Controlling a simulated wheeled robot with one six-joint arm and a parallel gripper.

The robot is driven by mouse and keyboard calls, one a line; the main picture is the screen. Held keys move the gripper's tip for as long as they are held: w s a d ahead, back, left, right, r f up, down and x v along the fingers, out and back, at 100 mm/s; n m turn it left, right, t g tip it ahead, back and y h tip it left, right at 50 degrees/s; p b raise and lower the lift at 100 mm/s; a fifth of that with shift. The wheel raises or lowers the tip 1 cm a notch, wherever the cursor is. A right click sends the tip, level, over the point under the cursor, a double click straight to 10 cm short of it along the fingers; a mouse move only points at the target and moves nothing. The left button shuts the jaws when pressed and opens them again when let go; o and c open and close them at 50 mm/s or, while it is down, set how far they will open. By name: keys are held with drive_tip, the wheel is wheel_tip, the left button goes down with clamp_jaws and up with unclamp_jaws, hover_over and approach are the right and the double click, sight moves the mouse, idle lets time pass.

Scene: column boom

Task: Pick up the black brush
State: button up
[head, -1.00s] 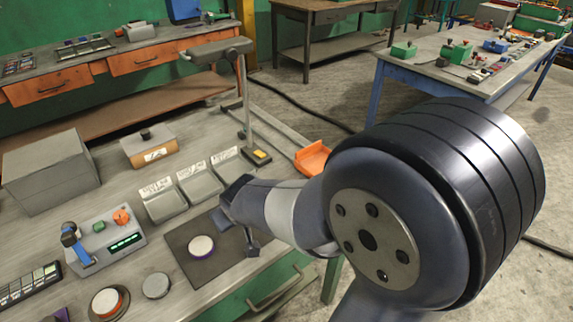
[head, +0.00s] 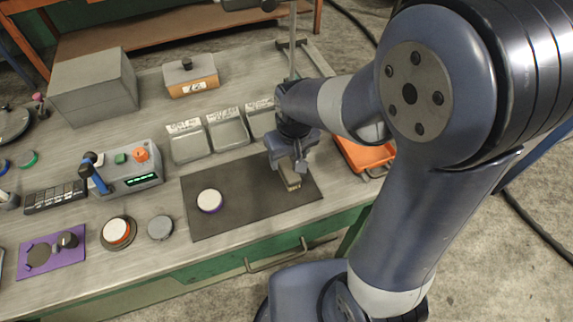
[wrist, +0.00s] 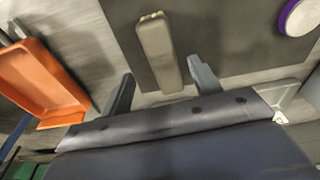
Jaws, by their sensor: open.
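A slim bar-shaped thing, which looks like the brush (head: 291,180), lies at the right part of the dark mat, below my gripper (head: 286,163). In the wrist view the brush (wrist: 158,52) looks grey-brown rather than black, with small pale tufts at its far end. My gripper (wrist: 162,86) is open there, one finger on each side of the brush's near end, with gaps on both sides. I cannot tell how high the fingers are above it. My gripper hides part of the brush in the head view.
The dark mat (head: 237,216) also bears a white and purple disc (head: 210,201). An orange tray (head: 367,155) is right of the mat. Grey labelled bins (head: 228,132) stand behind it. A control box (head: 135,168) and round discs are to the left.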

sight(285, 163)
drive_tip(key=shift+w+a+f+p, duration=0.15)
drive_tip(key=shift+w+f, duration=0.1)
drive_tip(key=shift+f, duration=0.65)
drive_tip(key=shift+w+a+f+p, duration=0.1)
drive_tip(key=shift+w+a+f, duration=0.1)
drive_tip(key=shift+f, duration=0.7)
drive_tip(key=shift+w+a+f+p, duration=0.15)
drive_tip(key=shift+w+f, duration=0.1)
drive_tip(key=shift+f, duration=0.65)
drive_tip(key=shift+c, duration=0.3)
drive_tip(key=c, duration=1)
drive_tip(key=shift+c, duration=0.2)
drive_tip(key=shift+r, duration=0.15)
wheel_tip(285, 163, up, 10)
drive_tip(key=shift+f, duration=0.1)
drive_tip(key=o, duration=0.5)
drive_tip(key=c, duration=0.4)
drive_tip(key=shift+o, duration=0.2)
